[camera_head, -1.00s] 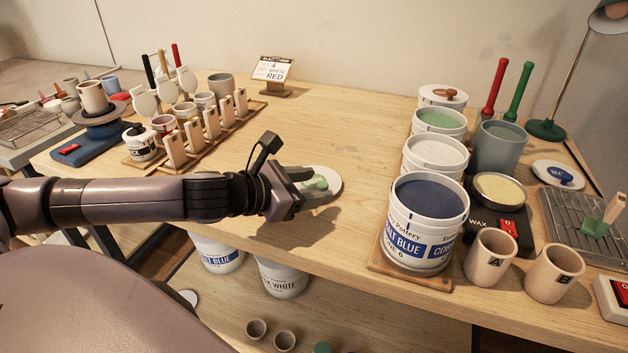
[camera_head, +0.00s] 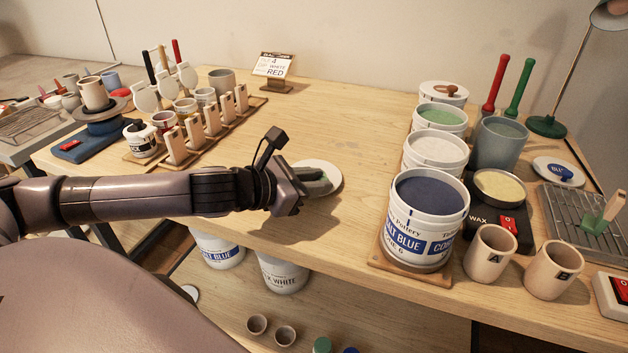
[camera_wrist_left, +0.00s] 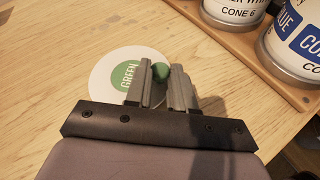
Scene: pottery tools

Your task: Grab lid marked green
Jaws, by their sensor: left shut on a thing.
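The lid marked green is a flat white disc (camera_head: 331,169) lying on the wooden table, partly covered by my left gripper in the head view. In the left wrist view the white lid (camera_wrist_left: 101,80) shows a green label reading "GREEN" and a green knob (camera_wrist_left: 160,71). My left gripper (camera_head: 326,183) is shut on the lid's knob; in the left wrist view its fingers (camera_wrist_left: 160,82) stand on either side of the knob. The lid looks to rest on the table; I cannot tell any gap. My right gripper is not in view.
Glaze buckets, the nearest labelled cobalt blue (camera_head: 428,215), stand right of the lid on a wooden board (camera_head: 400,270). A blue-labelled lid (camera_head: 545,165) lies further right. Cups A (camera_head: 488,256) and B (camera_head: 552,272) stand near the front edge. The table behind the lid is clear.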

